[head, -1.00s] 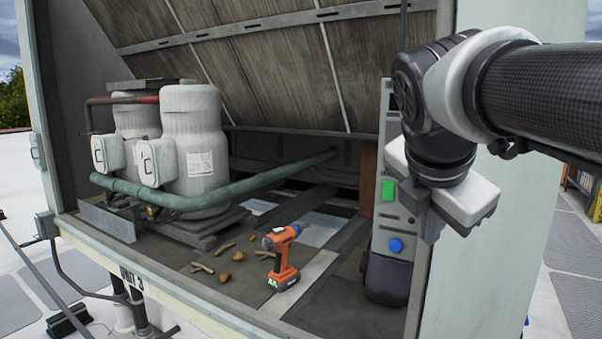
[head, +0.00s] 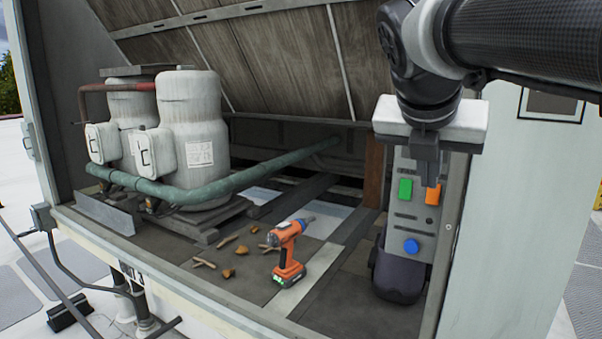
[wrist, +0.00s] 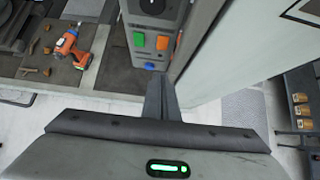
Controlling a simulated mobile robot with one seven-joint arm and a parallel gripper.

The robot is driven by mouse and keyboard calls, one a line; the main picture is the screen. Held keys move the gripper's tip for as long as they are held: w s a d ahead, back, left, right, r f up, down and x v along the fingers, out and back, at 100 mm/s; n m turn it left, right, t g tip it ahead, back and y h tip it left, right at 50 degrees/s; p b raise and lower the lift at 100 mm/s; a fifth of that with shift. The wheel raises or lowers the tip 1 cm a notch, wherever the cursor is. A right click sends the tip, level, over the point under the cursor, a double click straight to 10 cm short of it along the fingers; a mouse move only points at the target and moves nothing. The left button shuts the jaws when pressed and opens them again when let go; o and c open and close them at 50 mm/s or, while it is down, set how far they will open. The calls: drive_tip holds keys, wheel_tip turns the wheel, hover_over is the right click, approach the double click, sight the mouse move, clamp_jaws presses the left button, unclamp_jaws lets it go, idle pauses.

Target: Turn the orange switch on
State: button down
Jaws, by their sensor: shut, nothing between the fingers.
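The orange switch (head: 432,192) sits on a grey control panel (head: 420,222) at the right side of the cooler opening. A green switch (head: 405,189) is to its left and a blue round knob (head: 411,246) is below. In the wrist view the orange switch (wrist: 162,43) shows beyond the fingertips, beside the green one (wrist: 139,39). My gripper (head: 430,182) is shut and empty, pointing down in front of the panel. In the head view its fingers overlap the top of the orange switch. I cannot tell whether they touch it.
An orange drill (head: 288,252) stands on the cooler floor (head: 215,265) among twigs and brown leaves. White tanks (head: 192,140) and a green pipe (head: 240,180) fill the left. A dark rounded object (head: 398,275) is below the panel. A pale wall (head: 510,210) stands right of it.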

sight(433, 193)
drive_tip(key=x, duration=0.7)
drive_tip(key=w+r+x, duration=0.1)
drive_tip(key=x, duration=0.2)
drive_tip(key=shift+w+d+f, duration=0.2)
drive_tip(key=shift+w+d, duration=0.05)
drive_tip(key=shift+d, duration=0.3)
drive_tip(key=shift+w+d, duration=0.35)
drive_tip(key=shift+w, duration=0.2)
drive_tip(key=shift+f+b, duration=0.15)
drive_tip(key=shift+b, duration=0.2)
drive_tip(key=shift+w+f+b, duration=0.1)
drive_tip(key=shift+f+b, duration=0.2)
drive_tip(key=shift+b, duration=0.35)
drive_tip(key=shift+r+p, duration=0.3)
drive_tip(key=shift+r, duration=0.2)
drive_tip(key=shift+d+r+t+p, duration=0.1)
drive_tip(key=shift+r+t+p, duration=0.2)
drive_tip(key=shift+r+p, duration=0.6)
drive_tip(key=shift+f, duration=0.1)
